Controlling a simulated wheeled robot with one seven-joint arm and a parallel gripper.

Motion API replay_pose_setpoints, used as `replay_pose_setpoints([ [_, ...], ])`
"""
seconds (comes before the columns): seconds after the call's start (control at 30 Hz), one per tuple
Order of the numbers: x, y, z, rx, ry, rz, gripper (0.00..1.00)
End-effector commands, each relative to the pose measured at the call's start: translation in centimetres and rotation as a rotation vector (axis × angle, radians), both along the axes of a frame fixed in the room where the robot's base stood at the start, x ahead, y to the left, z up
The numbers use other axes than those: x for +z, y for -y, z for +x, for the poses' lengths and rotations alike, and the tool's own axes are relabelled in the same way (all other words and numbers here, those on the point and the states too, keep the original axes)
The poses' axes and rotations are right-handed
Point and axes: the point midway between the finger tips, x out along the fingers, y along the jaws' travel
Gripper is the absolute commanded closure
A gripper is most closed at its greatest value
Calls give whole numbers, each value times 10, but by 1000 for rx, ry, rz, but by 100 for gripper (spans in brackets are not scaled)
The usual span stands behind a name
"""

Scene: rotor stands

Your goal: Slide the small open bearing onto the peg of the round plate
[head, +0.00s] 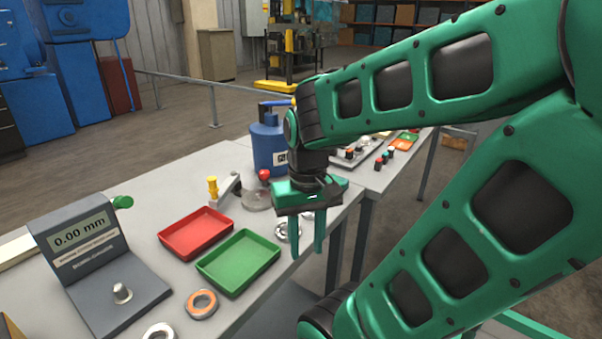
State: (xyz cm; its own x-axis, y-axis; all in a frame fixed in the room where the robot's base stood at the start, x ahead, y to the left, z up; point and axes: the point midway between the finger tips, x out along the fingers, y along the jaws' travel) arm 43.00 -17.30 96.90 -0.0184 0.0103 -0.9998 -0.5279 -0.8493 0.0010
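My gripper (307,236) points down over the near right edge of the bench, its two green fingers apart with nothing visible between them. A metallic ring-shaped bearing (281,231) lies on the bench behind the left finger, partly hidden by it. A second metallic bearing (160,331) is cut off by the bottom edge of the view. A bearing with an orange face (202,304) lies beside it. I cannot tell which one is the small open bearing. A grey round piece (256,199) stands near the red-knobbed lever; whether it has a peg is unclear.
A gauge reading 0.00 mm (82,236) has a short peg (122,293) on its flat base. A red tray (197,236) and a green tray (240,263) look empty. A blue canister (266,147) stands behind. A second bench (376,178) holds small parts.

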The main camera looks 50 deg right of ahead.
Motion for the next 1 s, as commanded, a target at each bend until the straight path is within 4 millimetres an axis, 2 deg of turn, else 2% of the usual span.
replay_pose_setpoints([
  [0.13, 0, 0, 0, 0, 0, 0, 66],
  [0.23, 6, 2, -9, -13, 13, -1, 44],
  [0.37, 16, 16, 7, -113, 11, -12, 44],
  [0.47, 28, 37, 32, -259, 8, -23, 44],
  [0.7, 46, 108, 93, -658, 6, -32, 44],
  [0.83, 48, 141, 113, -815, 7, -26, 44],
  [1.0, 47, 164, 125, -921, 9, -19, 44],
])
